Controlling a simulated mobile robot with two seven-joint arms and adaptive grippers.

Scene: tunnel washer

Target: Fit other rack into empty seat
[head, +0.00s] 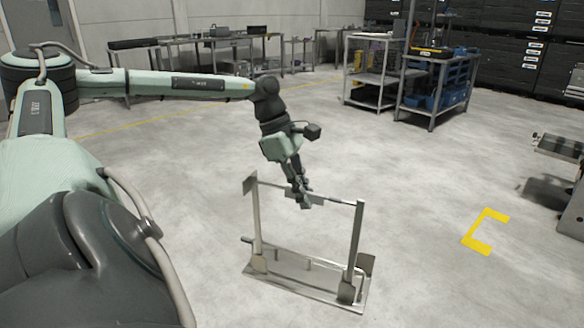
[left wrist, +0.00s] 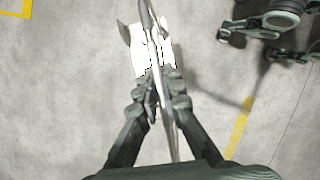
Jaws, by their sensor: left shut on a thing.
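A grey metal rack (head: 357,240) with two uprights, a top bar and a flat base plate stands in the middle of the head view. My left gripper (head: 304,200) comes down from above and is shut on the rack's top bar, near its middle. In the left wrist view the fingers (left wrist: 160,95) close around the bar (left wrist: 165,125), which runs lengthwise between them. A bright plate of the rack (left wrist: 150,45) shows beyond the fingertips. I cannot tell whether the base touches the floor. My right gripper is not in view, and no seat can be made out.
A yellow corner mark (head: 484,232) lies on the floor to the right. A metal bench or machine edge (head: 560,147) is at the far right. A shelf cart (head: 374,75) and a cart with blue bins (head: 440,95) stand behind. The floor around the rack is clear.

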